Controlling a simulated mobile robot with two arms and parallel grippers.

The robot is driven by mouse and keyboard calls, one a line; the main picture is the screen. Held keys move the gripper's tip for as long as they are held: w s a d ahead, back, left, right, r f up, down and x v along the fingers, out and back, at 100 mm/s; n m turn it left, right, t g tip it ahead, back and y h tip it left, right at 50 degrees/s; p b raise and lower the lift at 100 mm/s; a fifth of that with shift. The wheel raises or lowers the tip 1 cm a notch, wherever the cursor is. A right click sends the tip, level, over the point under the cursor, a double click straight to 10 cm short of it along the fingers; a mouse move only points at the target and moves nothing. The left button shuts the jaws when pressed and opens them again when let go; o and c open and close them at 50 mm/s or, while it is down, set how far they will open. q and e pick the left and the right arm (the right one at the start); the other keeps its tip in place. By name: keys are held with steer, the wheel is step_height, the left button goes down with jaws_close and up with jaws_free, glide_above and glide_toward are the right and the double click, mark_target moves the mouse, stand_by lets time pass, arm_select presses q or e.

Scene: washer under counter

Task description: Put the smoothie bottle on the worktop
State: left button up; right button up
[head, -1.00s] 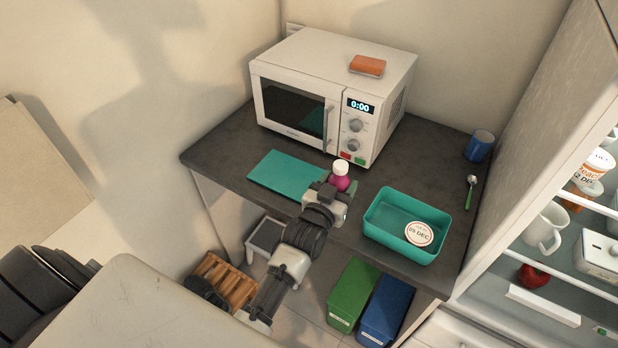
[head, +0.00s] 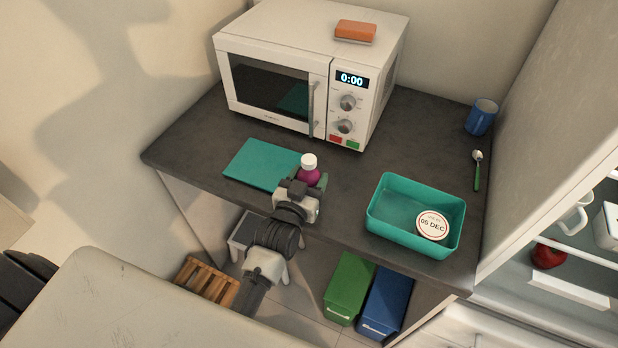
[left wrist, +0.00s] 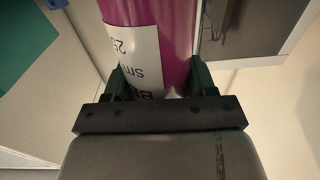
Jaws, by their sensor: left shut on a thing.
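The smoothie bottle (head: 309,172) is magenta with a white cap and stands upright near the front edge of the dark worktop (head: 400,140). My left gripper (head: 308,187) is shut on it. In the left wrist view the bottle (left wrist: 175,40), with part of a white label, sits between the two fingers (left wrist: 158,85). The bottle's base is hidden in the head view, so I cannot tell whether it touches the worktop. My right gripper is not in view.
A teal board (head: 258,163) lies left of the bottle. A teal tub (head: 390,238) holding a round dated lid (head: 433,225) stands to the right. The microwave (head: 280,90) stands behind. A blue mug (head: 481,117) and a green-handled spoon (head: 477,172) are at the far right.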

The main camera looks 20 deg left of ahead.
arm_select(q)
steer(key=shift+s, duration=0.15)
steer(key=shift+s+d, duration=0.1)
steer(key=o, duration=0.8)
steer(key=shift+o, duration=1.4)
steer(key=shift+f, duration=0.1)
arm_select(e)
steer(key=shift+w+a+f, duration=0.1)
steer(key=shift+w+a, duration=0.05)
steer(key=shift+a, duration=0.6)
